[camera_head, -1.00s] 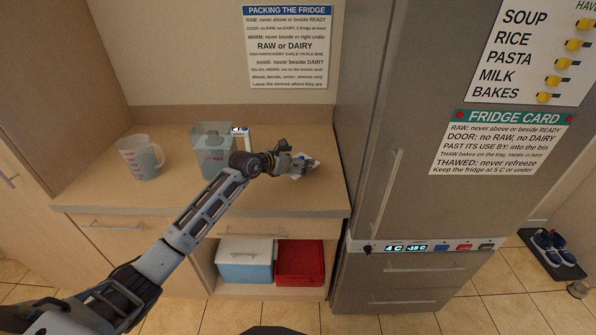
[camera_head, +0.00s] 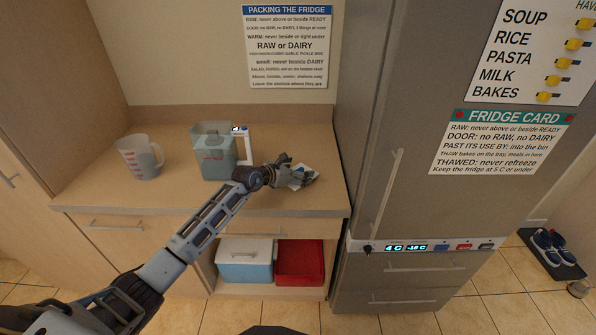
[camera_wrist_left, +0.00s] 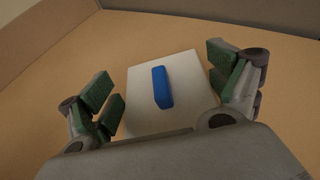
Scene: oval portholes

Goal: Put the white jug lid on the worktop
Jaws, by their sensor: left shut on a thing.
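The white jug lid (camera_wrist_left: 143,103), a flat white square with a raised blue bar (camera_wrist_left: 162,88) on top, lies between the fingers of my left gripper (camera_wrist_left: 165,92). In the head view the lid (camera_head: 299,178) is partly hidden by my left gripper (camera_head: 293,175), over the right front part of the worktop (camera_head: 190,192). The gripper is shut on the lid. I cannot tell whether the lid touches the worktop. My right gripper is not in view.
A measuring jug (camera_head: 140,160) with red marks stands at the worktop's left. The tall grey fridge (camera_head: 365,130) borders the worktop on the right. A white and blue cool box (camera_head: 245,262) and a red crate (camera_head: 300,263) sit below. The worktop's front left is clear.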

